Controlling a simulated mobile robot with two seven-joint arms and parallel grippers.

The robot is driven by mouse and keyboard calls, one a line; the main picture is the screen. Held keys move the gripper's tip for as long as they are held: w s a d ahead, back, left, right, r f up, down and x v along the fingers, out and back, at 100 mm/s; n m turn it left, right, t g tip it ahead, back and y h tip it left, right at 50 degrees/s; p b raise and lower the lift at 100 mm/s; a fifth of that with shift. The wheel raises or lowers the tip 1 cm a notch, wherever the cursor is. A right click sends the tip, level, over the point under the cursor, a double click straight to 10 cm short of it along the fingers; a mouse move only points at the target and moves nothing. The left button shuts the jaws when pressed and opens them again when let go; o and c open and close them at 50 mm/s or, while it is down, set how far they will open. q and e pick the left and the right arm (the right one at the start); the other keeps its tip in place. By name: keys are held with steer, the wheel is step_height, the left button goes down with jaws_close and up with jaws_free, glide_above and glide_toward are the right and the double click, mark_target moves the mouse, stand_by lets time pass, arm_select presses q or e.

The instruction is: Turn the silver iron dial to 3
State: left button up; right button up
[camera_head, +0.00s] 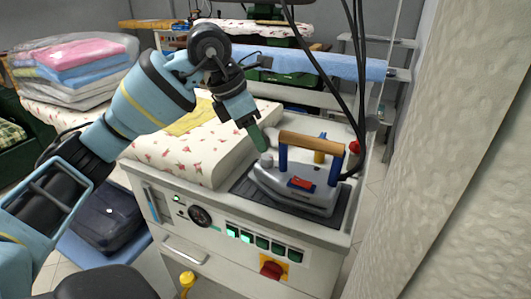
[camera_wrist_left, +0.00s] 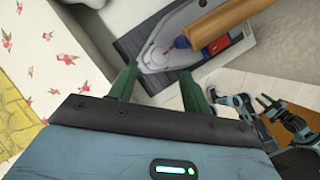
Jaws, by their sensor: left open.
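The silver iron (camera_head: 300,190) sits on a dark mat (camera_head: 240,187) on the white ironing station. It has a wooden handle (camera_head: 312,144) on blue posts and a red part on its side. A small grey rounded knob (camera_head: 266,160) shows at its left end; I cannot tell whether this is the dial, and no numbers are readable. My left gripper (camera_head: 260,141) is just above that end, its green fingers pointing down. In the left wrist view the fingers (camera_wrist_left: 158,78) are apart and empty, near the iron's tip (camera_wrist_left: 158,56). Blue and black links at that view's right edge look like my right arm.
A floral padded board (camera_head: 190,150) lies left of the iron. Black cables (camera_head: 350,70) hang behind the handle. A textured pale surface (camera_head: 450,190) stands close on the right.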

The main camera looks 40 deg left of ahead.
mark_target(267, 156)
arm_select(q)
steer(key=x, duration=0.5)
steer(key=shift+b, duration=0.3)
steer(key=shift+w+d+f, duration=0.15)
steer(key=shift+f, duration=0.3)
steer(key=c, duration=1)
steer(key=shift+o, duration=0.2)
steer(key=shift+r+m, duration=0.1)
steer(key=shift+m, duration=0.2)
steer(key=shift+c, duration=0.2)
